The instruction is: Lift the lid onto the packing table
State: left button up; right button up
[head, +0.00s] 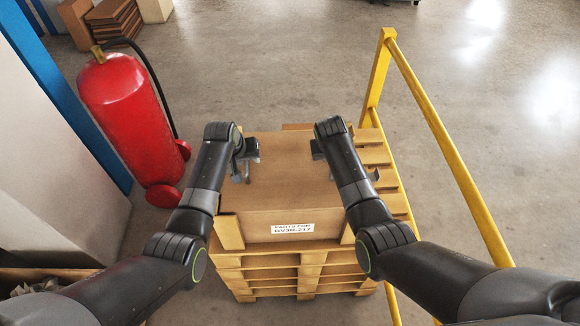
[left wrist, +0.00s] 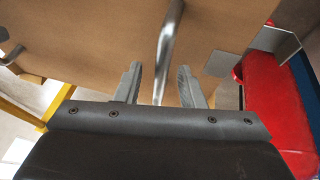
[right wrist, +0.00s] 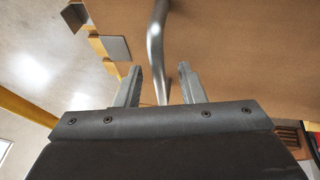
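A flat brown lid (head: 285,175) with a white printed label (head: 292,229) on its front sits on a wooden stack in the middle of the head view. My left gripper (head: 241,172) is over its left side; in the left wrist view its fingers (left wrist: 160,85) stand apart with a grey metal bar handle (left wrist: 168,45) between them. My right gripper is largely hidden behind its arm in the head view. In the right wrist view its fingers (right wrist: 161,85) are also apart, with another metal bar (right wrist: 155,40) between them. Neither gripper visibly clamps its bar.
Wooden pallets (head: 300,275) are stacked under the lid. A red fire extinguisher (head: 122,115) stands at the left beside a pale wall panel (head: 50,140). A yellow railing (head: 440,135) runs along the right. I see no packing table.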

pick_arm(q)
jog(key=shift+f, duration=0.15)
pick_arm(e)
jog(key=shift+f, duration=0.15)
pick_arm(q)
jog(key=shift+c, duration=0.4)
pick_arm(e)
jog(key=shift+c, duration=0.4)
pick_arm(q)
grip_shut()
pick_arm(e)
grip_shut()
pick_arm(q)
jog(key=shift+w, duration=0.1)
pick_arm(e)
jog(key=shift+w, duration=0.1)
